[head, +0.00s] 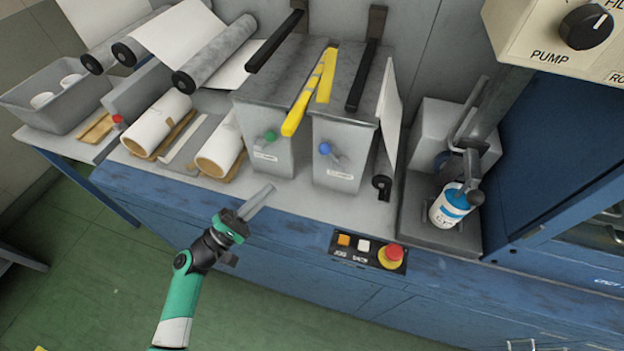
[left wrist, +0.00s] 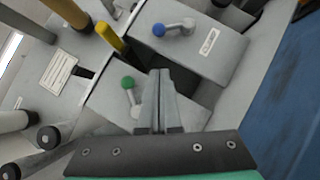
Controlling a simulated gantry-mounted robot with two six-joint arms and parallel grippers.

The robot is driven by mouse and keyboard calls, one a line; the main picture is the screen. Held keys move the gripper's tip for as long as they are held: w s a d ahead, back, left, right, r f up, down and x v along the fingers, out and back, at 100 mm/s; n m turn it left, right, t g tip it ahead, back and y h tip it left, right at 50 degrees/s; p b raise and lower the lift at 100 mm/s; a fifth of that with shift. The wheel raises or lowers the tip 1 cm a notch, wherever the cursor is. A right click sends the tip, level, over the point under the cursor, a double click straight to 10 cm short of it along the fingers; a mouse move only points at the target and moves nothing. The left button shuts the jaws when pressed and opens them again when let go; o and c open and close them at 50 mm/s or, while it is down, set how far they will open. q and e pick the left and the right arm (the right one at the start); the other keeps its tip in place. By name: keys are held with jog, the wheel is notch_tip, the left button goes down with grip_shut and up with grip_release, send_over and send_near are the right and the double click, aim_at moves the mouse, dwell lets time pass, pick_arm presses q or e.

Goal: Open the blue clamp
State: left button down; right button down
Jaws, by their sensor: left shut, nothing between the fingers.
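The blue clamp (head: 325,149) is a short metal lever with a blue ball end on the front of the right grey box. It also shows in the left wrist view (left wrist: 158,30), at the top, with its lever running right from the ball. My left gripper (head: 268,188) is shut and empty, in front of and below the boxes, apart from the blue clamp. In the left wrist view its fingertips (left wrist: 160,75) point between the blue clamp and a similar green-ended clamp (left wrist: 127,82). My right gripper is not in view.
The green clamp (head: 270,136) sits on the left grey box. White rolls (head: 220,147) lie to the left. A button panel with a red stop button (head: 391,256) is on the blue front edge. A blue-white can (head: 450,207) stands right. Green floor is open in front.

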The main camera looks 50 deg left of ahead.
pick_arm(q)
jog(key=shift+a+f, duration=0.3)
jog(key=shift+a, duration=0.1)
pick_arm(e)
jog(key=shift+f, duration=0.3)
pick_arm(q)
jog(key=p, duration=0.1)
send_near(332, 156)
jog(key=w+a+r, duration=0.2)
jog(key=w+a, duration=0.1)
jog(key=w, duration=0.2)
jog(key=shift+r, duration=0.3)
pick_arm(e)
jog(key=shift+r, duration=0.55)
